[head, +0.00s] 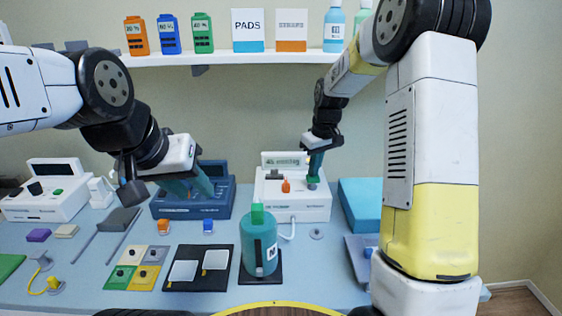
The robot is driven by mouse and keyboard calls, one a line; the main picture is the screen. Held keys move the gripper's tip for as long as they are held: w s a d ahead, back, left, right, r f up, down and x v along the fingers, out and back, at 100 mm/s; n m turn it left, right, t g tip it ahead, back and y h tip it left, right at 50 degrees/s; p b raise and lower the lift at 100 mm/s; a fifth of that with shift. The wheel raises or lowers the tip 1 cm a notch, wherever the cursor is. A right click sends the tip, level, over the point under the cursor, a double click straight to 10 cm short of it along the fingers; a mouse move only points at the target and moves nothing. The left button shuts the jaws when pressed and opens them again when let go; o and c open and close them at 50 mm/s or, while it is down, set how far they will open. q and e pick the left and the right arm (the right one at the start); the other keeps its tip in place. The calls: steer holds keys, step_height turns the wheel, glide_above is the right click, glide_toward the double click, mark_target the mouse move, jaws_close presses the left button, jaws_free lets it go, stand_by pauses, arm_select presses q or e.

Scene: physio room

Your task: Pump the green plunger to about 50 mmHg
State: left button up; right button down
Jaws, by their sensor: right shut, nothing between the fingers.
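A teal pump bottle (262,250) stands upright on a dark base at the front centre, with a green plunger (257,215) sticking up from its top. A white device (302,207) stands behind it to the right. Its display (285,160) shows green characters too small to read. My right gripper (315,178) is shut and empty, pointing down over the white device's front, close to a small green part there; I cannot tell whether it touches. My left gripper (190,190) is open and empty in front of the dark blue device, up and left of the pump, apart from the plunger.
The dark blue device (219,200) stands behind my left gripper. A black board (200,279) with two pale pads lies left of the pump, beside coloured tiles (137,268). An orange knob (286,186) is on the white device. A shelf (285,57) with bottles and boxes hangs above.

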steer(key=shift+f, duration=0.75)
steer(key=shift+w+a+v, duration=0.1)
steer(key=shift+w+v, duration=0.05)
steer(key=shift+v, duration=0.85)
steer(key=shift+w+a+v, duration=0.1)
steer(key=shift+w+v, duration=0.1)
steer(key=shift+v, duration=0.75)
steer(key=shift+r, duration=0.15)
steer(key=shift+w+v, duration=0.15)
steer(key=shift+v, duration=0.6)
steer(key=shift+w+v, duration=0.1)
steer(key=shift+v, duration=0.65)
steer(key=shift+a+r, duration=0.15)
steer(key=shift+r, duration=0.8)
